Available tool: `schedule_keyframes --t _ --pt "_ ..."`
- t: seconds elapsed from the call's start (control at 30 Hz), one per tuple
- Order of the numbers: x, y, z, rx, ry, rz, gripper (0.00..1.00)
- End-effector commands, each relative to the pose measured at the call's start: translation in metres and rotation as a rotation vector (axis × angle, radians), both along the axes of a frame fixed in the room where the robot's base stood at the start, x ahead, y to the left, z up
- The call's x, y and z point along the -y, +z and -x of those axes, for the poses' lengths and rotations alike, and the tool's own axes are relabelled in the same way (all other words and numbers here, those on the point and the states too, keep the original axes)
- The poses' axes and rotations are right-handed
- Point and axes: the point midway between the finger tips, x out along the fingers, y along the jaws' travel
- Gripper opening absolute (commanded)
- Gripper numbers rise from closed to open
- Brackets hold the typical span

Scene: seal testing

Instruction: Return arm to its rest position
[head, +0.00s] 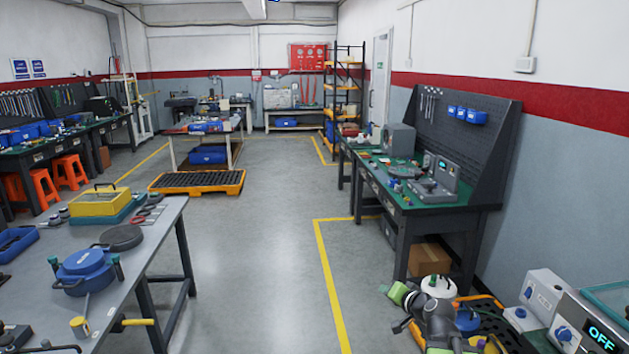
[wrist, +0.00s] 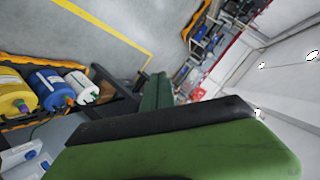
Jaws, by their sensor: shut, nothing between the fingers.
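My arm (head: 440,320) shows at the lower right of the head view, folded low in front of the pallet with the containers. My gripper (head: 396,292), with green finger parts, points left over the bare floor beside the pallet. In the wrist view my gripper (wrist: 158,105) shows as green fingers with dark edges, filling the lower middle. It is shut and nothing shows between the fingers. Part of the arm's lower links is cut off by the bottom edge of the head view.
Yellow (wrist: 14,95), blue (wrist: 50,88) and white (wrist: 82,87) containers lie close on the left of the wrist view. A control box (head: 590,325) stands right of my arm. A workbench (head: 160,240) is at left, a green-topped bench (head: 440,210) behind. The floor (head: 255,260) between is clear.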

Motion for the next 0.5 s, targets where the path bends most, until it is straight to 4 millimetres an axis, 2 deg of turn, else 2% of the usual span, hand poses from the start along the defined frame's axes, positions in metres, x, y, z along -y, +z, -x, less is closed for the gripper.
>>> schedule_keyframes --t 0.03,0.1,0.2,0.23,0.27,0.3,0.4,0.5 --pt "-0.041 -0.012 0.004 -0.049 0.087 0.040 0.00" --pt "-0.088 -0.032 0.017 -0.133 0.204 0.110 0.00" --pt "-0.142 -0.066 0.049 -0.282 0.364 0.236 0.00" --pt "-0.153 -0.077 0.062 -0.338 0.408 0.282 0.00" --pt "-0.158 -0.089 0.076 -0.403 0.448 0.333 0.00" --pt "-0.154 -0.103 0.096 -0.501 0.483 0.402 0.00" --pt "-0.117 -0.124 0.135 -0.708 0.491 0.513 0.00" --pt "-0.092 -0.131 0.165 -0.865 0.484 0.576 0.00"
